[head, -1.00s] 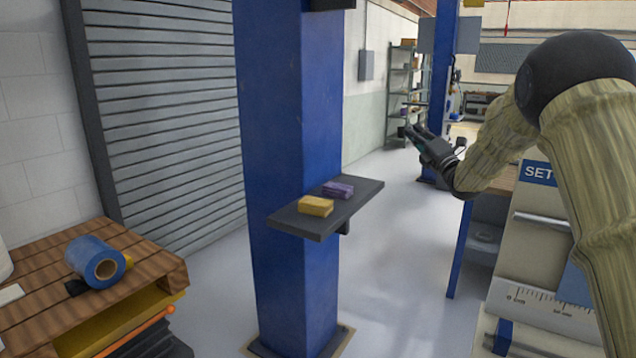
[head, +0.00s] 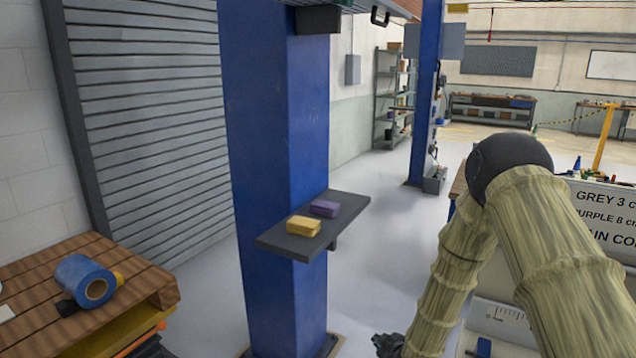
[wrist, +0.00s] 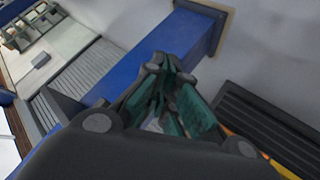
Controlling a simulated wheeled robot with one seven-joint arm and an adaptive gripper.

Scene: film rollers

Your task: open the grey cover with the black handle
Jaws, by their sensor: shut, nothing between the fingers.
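A black handle (head: 380,16) hangs at the top edge of the head view, to the right of the blue column, under a panel that is mostly cut off. I cannot tell whether that panel is the grey cover. My gripper (head: 388,344) is low at the bottom edge of the head view, to the right of the column and well below the handle. In the wrist view my gripper's green-padded fingers (wrist: 166,80) are shut with nothing held.
The blue column (head: 262,150) carries a dark shelf (head: 345,203) with a yellow block (head: 303,225) and a purple block (head: 324,208). A wooden-slatted stand (head: 125,268) with a blue roll (head: 84,278) is at left. A grey shutter (head: 150,120) stands behind.

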